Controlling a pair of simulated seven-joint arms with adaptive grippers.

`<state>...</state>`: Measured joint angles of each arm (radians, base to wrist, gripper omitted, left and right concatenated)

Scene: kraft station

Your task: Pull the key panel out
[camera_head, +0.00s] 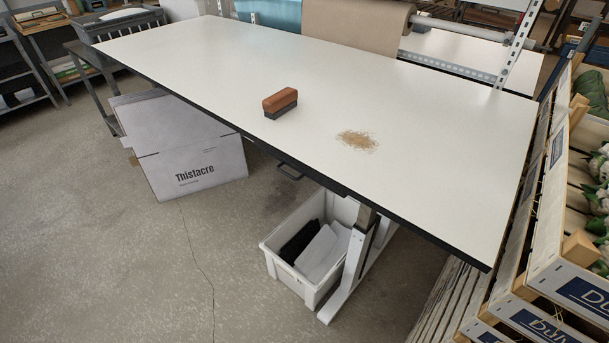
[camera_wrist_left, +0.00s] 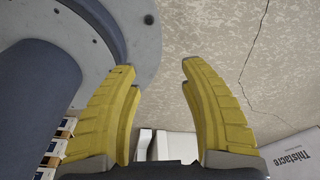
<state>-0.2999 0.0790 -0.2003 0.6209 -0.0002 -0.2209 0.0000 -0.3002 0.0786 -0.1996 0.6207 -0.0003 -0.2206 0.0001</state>
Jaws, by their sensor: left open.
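I see nothing I can name for sure as the key panel. A dark bar handle (camera_head: 289,173) hangs below the front edge of the white-topped table (camera_head: 220,62), near the middle, and a dark strip runs along under that edge. The handle sits close under the tabletop. My left gripper (camera_wrist_left: 157,69) shows in the left wrist view with its two yellow fingers spread apart and nothing between them. The concrete floor and a round grey base lie behind it. Neither gripper shows in the head view.
A wooden-backed brush (camera_head: 280,103) and a patch of brown crumbs (camera_head: 357,140) lie on the table. Below are a white bin (camera_head: 312,247) with dark and pale contents, a table leg and a Thistacre carton (camera_head: 190,150). Crates (camera_head: 565,285) stand at right. The front floor is clear.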

